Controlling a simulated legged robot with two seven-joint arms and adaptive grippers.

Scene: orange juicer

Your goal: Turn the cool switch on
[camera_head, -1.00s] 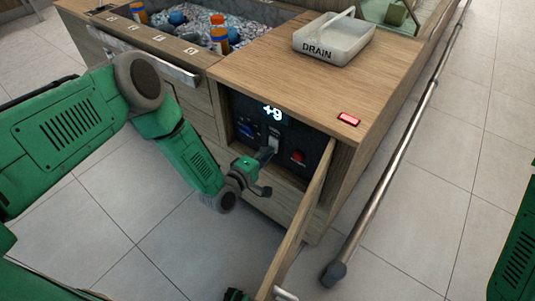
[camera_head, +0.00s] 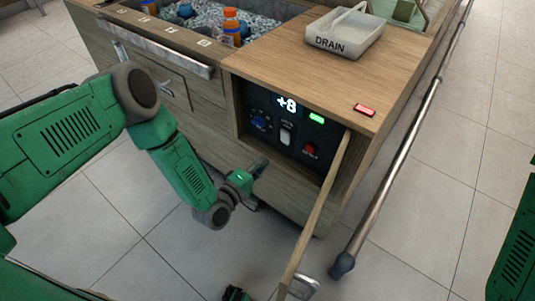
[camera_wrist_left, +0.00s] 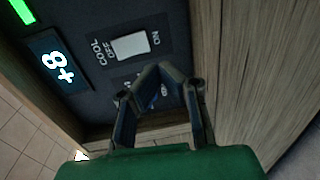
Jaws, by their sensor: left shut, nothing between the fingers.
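The cool switch (camera_head: 286,134) is a white rocker on the dark control panel (camera_head: 268,143) inside the open cabinet. In the left wrist view the white switch (camera_wrist_left: 131,45) sits between the OFF and ON labels; I cannot tell its tilt. The display (camera_head: 287,104) reads +8, and a green light (camera_head: 316,119) glows beside it. My left gripper (camera_head: 259,168) is below and in front of the panel, apart from the switch. Its fingers (camera_wrist_left: 158,75) are shut and empty. My right gripper is not in view.
A blue knob (camera_head: 258,123) and a red control (camera_head: 309,149) flank the switch. The open wooden door (camera_head: 318,215) stands out to the right of the panel. A DRAIN tray (camera_head: 345,37) and a red-lit item (camera_head: 365,110) lie on the countertop.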

